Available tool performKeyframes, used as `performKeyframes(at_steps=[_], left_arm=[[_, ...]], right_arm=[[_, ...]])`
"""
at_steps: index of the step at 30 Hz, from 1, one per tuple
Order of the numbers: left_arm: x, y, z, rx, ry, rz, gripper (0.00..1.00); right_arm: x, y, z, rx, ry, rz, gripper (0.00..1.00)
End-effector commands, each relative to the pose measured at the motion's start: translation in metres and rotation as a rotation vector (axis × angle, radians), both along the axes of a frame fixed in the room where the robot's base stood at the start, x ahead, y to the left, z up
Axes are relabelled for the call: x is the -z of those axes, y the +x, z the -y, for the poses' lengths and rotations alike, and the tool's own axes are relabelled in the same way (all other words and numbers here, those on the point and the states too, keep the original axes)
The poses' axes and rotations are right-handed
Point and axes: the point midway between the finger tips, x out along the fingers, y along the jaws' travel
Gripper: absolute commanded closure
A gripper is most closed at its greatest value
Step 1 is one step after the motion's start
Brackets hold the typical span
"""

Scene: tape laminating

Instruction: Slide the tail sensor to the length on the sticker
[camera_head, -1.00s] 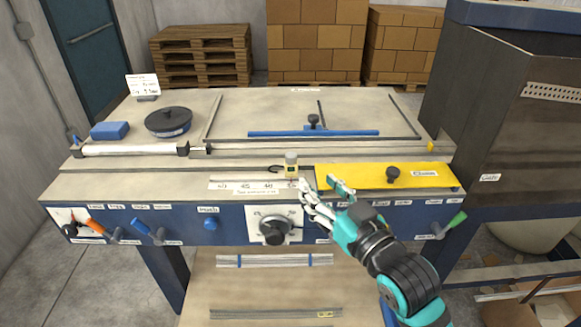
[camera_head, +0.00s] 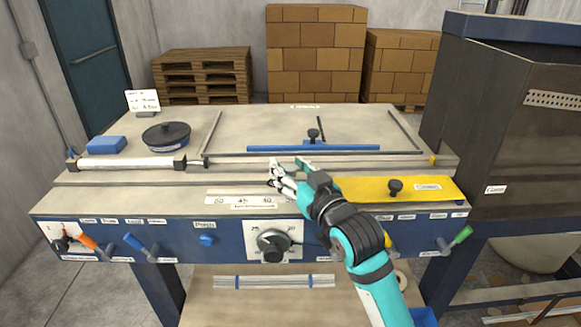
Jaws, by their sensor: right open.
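My right gripper (camera_head: 289,168) is open over the slot on the machine's front ledge, just above the right end of the white number scale (camera_head: 240,199). The tail sensor, a small pale-yellow block, does not show now; the gripper covers the place on the slot where it stood. I cannot tell whether the fingers touch it. A white card (camera_head: 143,101) with small writing stands at the back left of the table; its writing is too small to read for sure. My left gripper is not in view.
A yellow cover plate (camera_head: 360,188) with a black knob lies right of the gripper. A white roller (camera_head: 125,164), a blue block (camera_head: 107,145) and a black round lidded pot (camera_head: 166,137) are at left. A blue bar (camera_head: 270,149) lies behind. The ledge left of the scale is clear.

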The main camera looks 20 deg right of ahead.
Motion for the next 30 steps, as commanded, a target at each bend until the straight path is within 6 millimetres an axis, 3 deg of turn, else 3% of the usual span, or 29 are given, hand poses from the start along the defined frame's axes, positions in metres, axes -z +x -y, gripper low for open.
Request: performKeyframes(at_steps=[6, 17, 30], left_arm=[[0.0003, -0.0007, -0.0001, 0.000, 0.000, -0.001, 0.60], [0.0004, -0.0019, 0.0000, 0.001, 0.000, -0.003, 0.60], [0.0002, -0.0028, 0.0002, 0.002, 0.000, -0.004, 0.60]], right_arm=[[0.0001, 0.0000, -0.0002, 0.000, 0.000, 0.001, 0.55], [0.0002, -0.0002, 0.0002, 0.000, 0.000, 0.000, 1.00], [0.0014, -0.0002, -0.0008, 0.000, -0.002, -0.003, 1.00]])
